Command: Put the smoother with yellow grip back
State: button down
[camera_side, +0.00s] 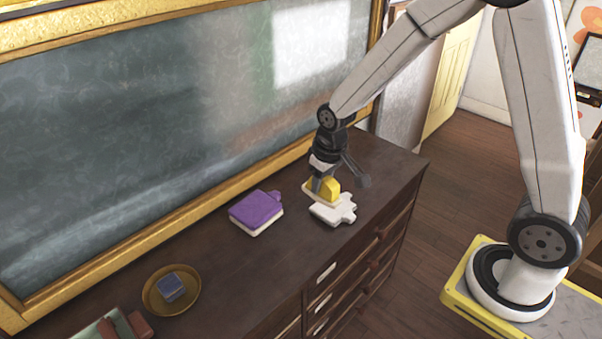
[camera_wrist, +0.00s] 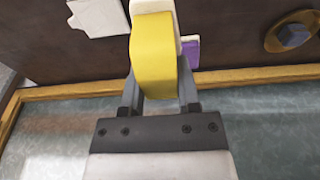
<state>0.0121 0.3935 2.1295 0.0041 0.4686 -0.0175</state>
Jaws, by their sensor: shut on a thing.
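The smoother with the yellow grip (camera_side: 323,190) is in my gripper (camera_side: 322,181), above the right part of the dark cabinet top. Its yellow grip (camera_wrist: 153,55) fills the space between my fingers in the wrist view, and its pale base shows behind the grip. My gripper (camera_wrist: 160,92) is shut on the yellow grip. A white puzzle-shaped piece (camera_side: 334,210) lies on the cabinet just below and in front of the smoother; it also shows in the wrist view (camera_wrist: 97,15). I cannot tell whether the smoother touches it.
A purple-topped puzzle-shaped stack (camera_side: 256,210) lies left of the smoother. A round brass dish (camera_side: 150,293) with a blue block (camera_side: 171,286) stands further left, near a green tray (camera_side: 92,331) with reddish pieces. The gold-framed chalkboard (camera_side: 180,110) rises behind. The cabinet top (camera_side: 235,262) is bare between dish and stack.

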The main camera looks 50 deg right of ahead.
jog(key=w+d+f, duration=0.3)
jog(key=w+d, duration=0.1)
jog(key=d, duration=0.3)
jog(key=w+d+f, duration=0.3)
jog(key=w+d, duration=0.1)
jog(key=d, duration=0.2)
jog(key=shift+d+f, duration=0.25)
jog(key=shift+d, duration=0.15)
jog(key=shift+w, duration=0.1)
jog(key=shift+w+d+f, duration=0.5)
jog(key=shift+w+f, duration=1.05)
jog(key=shift+w, duration=0.6)
jog(key=shift+w+d+f, duration=0.55)
jog(key=shift+w+f, duration=0.95)
jog(key=shift+w, duration=0.65)
jog(key=shift+w+d+f, duration=0.5)
jog(key=shift+w+f, duration=1.05)
jog(key=shift+w, duration=0.6)
jog(key=shift+f, duration=0.1)
jog(key=shift+w+f, duration=0.25)
jog(key=shift+f, duration=1.55)
jog(key=shift+f, duration=0.1)
